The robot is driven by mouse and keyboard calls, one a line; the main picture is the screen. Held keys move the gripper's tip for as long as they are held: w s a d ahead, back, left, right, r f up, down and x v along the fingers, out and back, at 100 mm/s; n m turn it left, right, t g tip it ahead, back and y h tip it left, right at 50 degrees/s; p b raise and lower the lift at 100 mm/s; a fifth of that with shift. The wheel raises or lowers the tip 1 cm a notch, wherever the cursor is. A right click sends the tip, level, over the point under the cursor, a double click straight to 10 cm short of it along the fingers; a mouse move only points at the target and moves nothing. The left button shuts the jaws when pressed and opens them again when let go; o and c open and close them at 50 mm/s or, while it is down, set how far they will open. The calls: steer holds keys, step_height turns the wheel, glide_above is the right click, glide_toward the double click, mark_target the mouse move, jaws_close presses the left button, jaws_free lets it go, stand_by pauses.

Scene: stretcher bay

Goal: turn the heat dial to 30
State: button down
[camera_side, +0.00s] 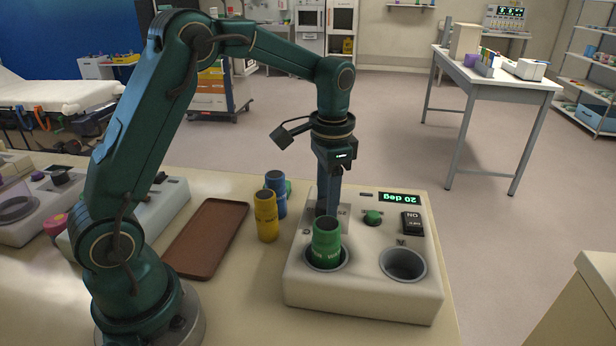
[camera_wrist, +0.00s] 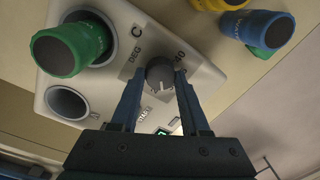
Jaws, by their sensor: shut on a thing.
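The heat dial (camera_wrist: 160,74) is a dark grey round knob on a pale panel marked "DEG C", with a "40" beside it. My gripper (camera_wrist: 160,82) has its two blue fingers on either side of the knob, shut on it. In the side view my gripper (camera_side: 325,208) reaches straight down to the panel, and the dial is mostly hidden by the fingers and a green container. The display (camera_side: 400,198) on the cream heater unit (camera_side: 360,296) reads "20 deg", upside down in this view. I cannot read which mark the dial's pointer is at.
A green container (camera_side: 326,236) stands in the unit's left well, close to my fingers. The right well (camera_side: 403,264) is empty. A green button (camera_side: 373,217) and black switch (camera_side: 412,223) are nearby. Yellow (camera_side: 266,216) and blue (camera_side: 276,182) containers and a brown tray (camera_side: 206,238) stand left.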

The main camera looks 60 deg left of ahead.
steer(key=n, duration=0.5)
steer(key=shift+n, duration=0.3)
stand_by(0.4)
steer(key=shift+c, duration=1.9)
jaws_free()
steer(key=shift+d+r, duration=0.1)
steer(key=shift+r, duration=2.55)
